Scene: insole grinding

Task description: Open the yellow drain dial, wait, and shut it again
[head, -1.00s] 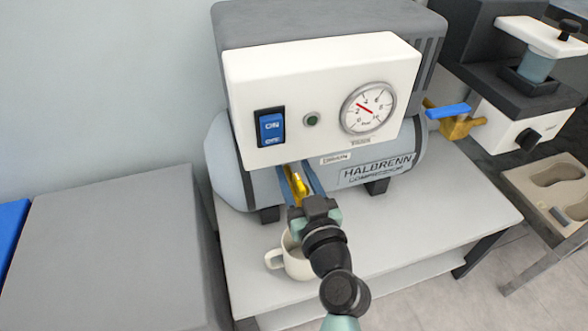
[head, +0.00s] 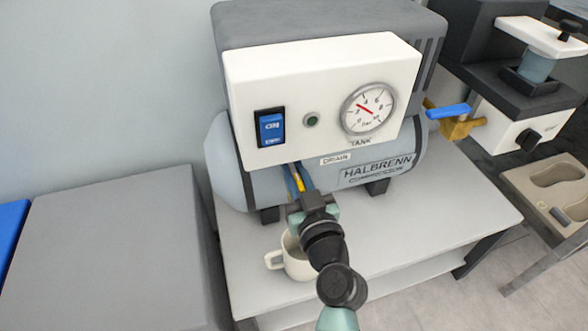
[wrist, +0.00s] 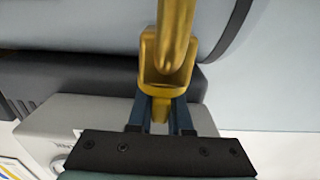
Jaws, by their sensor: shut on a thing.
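The yellow drain dial (head: 298,181) sits under the white control panel, below the DRAIN label, at the front of the compressor tank. My gripper (head: 301,184) reaches it from below and in front, with its blue fingers on either side. In the wrist view the brass-yellow dial (wrist: 160,85) lies between the two fingers (wrist: 160,112), which are shut on it. The gripper hides much of the dial in the head view. The tank gauge (head: 368,109) has a red needle pointing to the upper left.
A cream mug (head: 292,262) stands on the grey table (head: 400,235) below my gripper. A blue ON/OFF switch (head: 270,128) is left on the panel. A brass valve with a blue lever (head: 449,111) projects at the tank's right.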

